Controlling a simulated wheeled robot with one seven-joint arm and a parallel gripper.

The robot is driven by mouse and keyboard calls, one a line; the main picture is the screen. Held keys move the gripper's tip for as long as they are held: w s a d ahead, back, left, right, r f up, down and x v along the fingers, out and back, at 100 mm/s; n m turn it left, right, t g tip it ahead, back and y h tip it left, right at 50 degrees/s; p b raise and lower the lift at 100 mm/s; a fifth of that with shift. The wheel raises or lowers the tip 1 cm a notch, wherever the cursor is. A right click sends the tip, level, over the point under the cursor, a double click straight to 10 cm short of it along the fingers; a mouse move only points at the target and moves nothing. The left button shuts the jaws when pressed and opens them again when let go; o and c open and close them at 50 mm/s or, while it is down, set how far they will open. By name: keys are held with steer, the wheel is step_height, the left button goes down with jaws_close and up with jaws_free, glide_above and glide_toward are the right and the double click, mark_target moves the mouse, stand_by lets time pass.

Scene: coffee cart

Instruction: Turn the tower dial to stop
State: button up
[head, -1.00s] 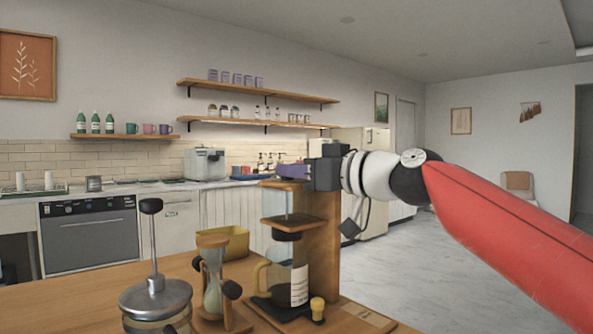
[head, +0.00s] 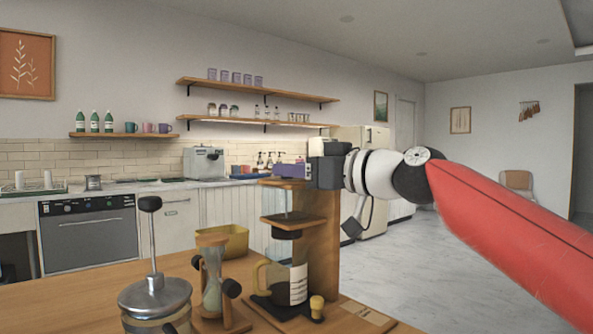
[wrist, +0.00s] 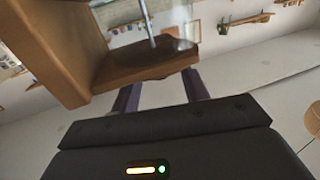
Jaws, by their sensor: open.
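The wooden tower (head: 322,235) stands on the wooden counter, with a glass vessel (head: 280,203) on its upper shelf and a carafe (head: 290,283) of dark liquid below. A small brass-coloured knob (head: 317,304) at its foot looks like the dial; its setting is too small to read. My gripper (head: 283,169) is beside the tower's top, well above the knob, with purple fingers. In the wrist view my gripper (wrist: 159,80) is open and empty, its fingers apart near a wooden shelf (wrist: 145,68). The knob is not seen there.
A French press (head: 155,298) with a tall plunger stands at the front left. An hourglass (head: 212,280) in a wooden stand is left of the carafe. A yellow bin (head: 228,241) sits behind. A flat wooden plaque (head: 368,315) lies right of the knob.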

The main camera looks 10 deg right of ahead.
steer(key=b+v, duration=0.1)
steer(key=v, duration=0.6)
steer(key=shift+s+d, duration=0.15)
steer(key=shift+d, duration=0.05)
